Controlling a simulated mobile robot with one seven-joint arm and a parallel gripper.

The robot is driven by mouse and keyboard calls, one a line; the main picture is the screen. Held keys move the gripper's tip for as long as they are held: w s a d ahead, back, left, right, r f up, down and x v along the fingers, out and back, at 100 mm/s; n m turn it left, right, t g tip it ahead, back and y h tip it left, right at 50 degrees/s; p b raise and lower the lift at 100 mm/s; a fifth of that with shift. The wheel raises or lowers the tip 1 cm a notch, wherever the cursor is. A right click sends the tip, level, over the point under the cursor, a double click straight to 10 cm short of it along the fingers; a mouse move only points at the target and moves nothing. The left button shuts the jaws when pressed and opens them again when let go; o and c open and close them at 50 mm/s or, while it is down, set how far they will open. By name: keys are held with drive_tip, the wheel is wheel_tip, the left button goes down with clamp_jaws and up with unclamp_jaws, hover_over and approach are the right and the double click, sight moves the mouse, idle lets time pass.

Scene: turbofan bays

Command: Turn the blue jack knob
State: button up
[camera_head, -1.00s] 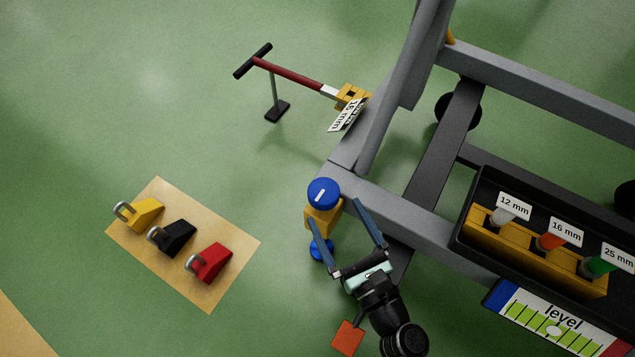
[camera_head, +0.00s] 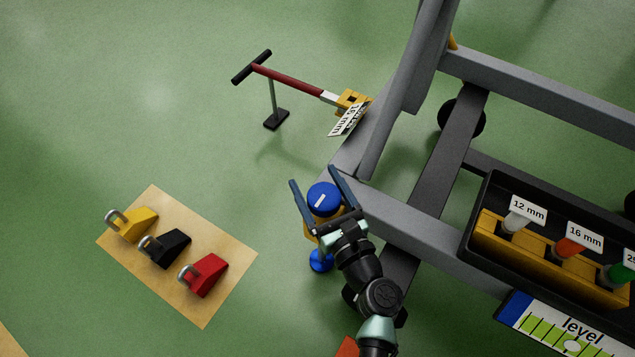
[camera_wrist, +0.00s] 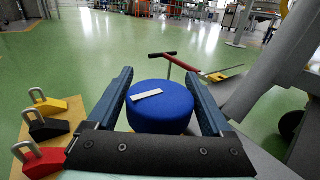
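The blue jack knob (camera_head: 322,197) is a round cap with a white mark on top. It sits on a yellow jack body (camera_head: 311,226) at the corner of the grey frame, with a blue foot (camera_head: 321,261) below. My gripper (camera_head: 318,176) is open, with one finger on each side of the knob. In the wrist view the knob (camera_wrist: 160,106) lies between the two dark blue fingers, with a narrow gap on the left and little or none on the right. Whether a finger touches it I cannot tell.
The grey frame (camera_head: 400,212) runs right of the knob. A black tray (camera_head: 478,204) with labelled pins sits on it, beside a level gauge (camera_head: 565,335). A red-handled tow bar (camera_head: 290,79) stands behind. Yellow, black and red chocks lie on a tan mat (camera_head: 205,315). Green floor at left is clear.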

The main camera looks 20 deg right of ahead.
drive_tip(key=c, duration=0.9)
drive_tip(key=shift+f+m+h, duration=0.1)
drive_tip(key=shift+m+h, duration=0.2)
drive_tip(key=shift+h, duration=0.1)
